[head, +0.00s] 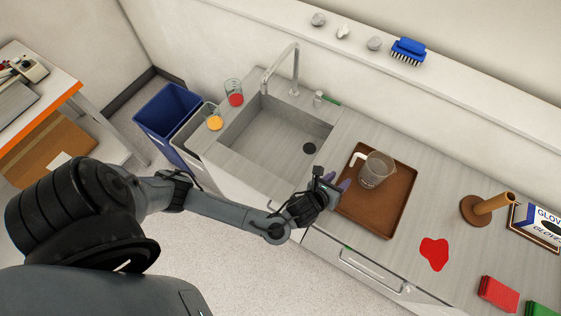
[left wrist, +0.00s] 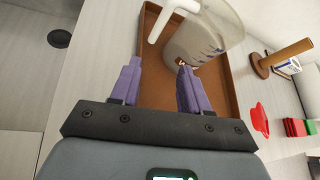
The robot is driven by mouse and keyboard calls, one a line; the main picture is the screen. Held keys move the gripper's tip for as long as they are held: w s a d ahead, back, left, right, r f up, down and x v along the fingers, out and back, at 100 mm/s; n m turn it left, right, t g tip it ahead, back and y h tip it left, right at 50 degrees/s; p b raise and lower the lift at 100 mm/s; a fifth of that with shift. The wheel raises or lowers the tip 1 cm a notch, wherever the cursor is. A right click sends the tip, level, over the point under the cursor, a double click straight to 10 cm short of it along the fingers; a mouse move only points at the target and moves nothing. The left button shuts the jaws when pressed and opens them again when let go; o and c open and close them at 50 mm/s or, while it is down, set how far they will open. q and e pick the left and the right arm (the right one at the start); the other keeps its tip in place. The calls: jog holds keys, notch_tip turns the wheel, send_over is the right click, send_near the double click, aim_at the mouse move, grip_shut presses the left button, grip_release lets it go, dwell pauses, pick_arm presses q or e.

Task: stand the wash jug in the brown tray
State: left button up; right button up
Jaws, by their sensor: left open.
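The wash jug (head: 376,170) is a clear jug with a white handle. It stands upright in the brown tray (head: 373,217), toward the tray's back, with its handle toward the left. My left gripper (head: 341,184) is over the tray's left edge, in front of the jug and apart from it. In the left wrist view the purple fingers (left wrist: 156,82) are spread with nothing between them. There the jug (left wrist: 208,38) is beyond the fingertips and the tray (left wrist: 151,75) lies below. My right gripper is in neither view.
A sink (head: 262,142) with a tap lies left of the tray; two beakers, one red (head: 235,98) and one orange (head: 214,122), stand at its left. A red spill (head: 434,253), a brown post (head: 487,205), a glove box (head: 540,222) and red (head: 498,294) and green blocks are to the right.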

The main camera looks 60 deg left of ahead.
pick_arm(q)
jog(key=s+d+n+g, duration=0.1)
jog(key=s+n, duration=0.1)
jog(key=n, duration=0.1)
jog(key=s+d+n+g+h, duration=0.1)
jog(key=n, duration=0.2)
jog(key=s+d+n+g+h, duration=0.1)
jog(key=s+n, duration=0.1)
jog(key=shift+s+d+n, duration=0.3)
jog(key=shift+d+n, duration=0.1)
jog(key=s+a+r+n+g, duration=0.2)
jog(key=s+a+n+g, duration=0.1)
jog(key=s+n, duration=0.5)
jog(key=s+a+r+n+g, duration=0.2)
jog(key=s+a+r+n, duration=0.1)
jog(key=s+n, duration=0.5)
jog(key=a+n, duration=0.1)
jog(key=n, duration=0.2)
jog(key=shift+s+a+n+g, duration=0.25)
jog(key=shift+n+g, duration=0.15)
notch_tip(320, 180, up, 15)
jog(key=p, duration=1.4)
jog(key=shift+p, duration=0.35)
jog(key=shift+f, duration=0.2)
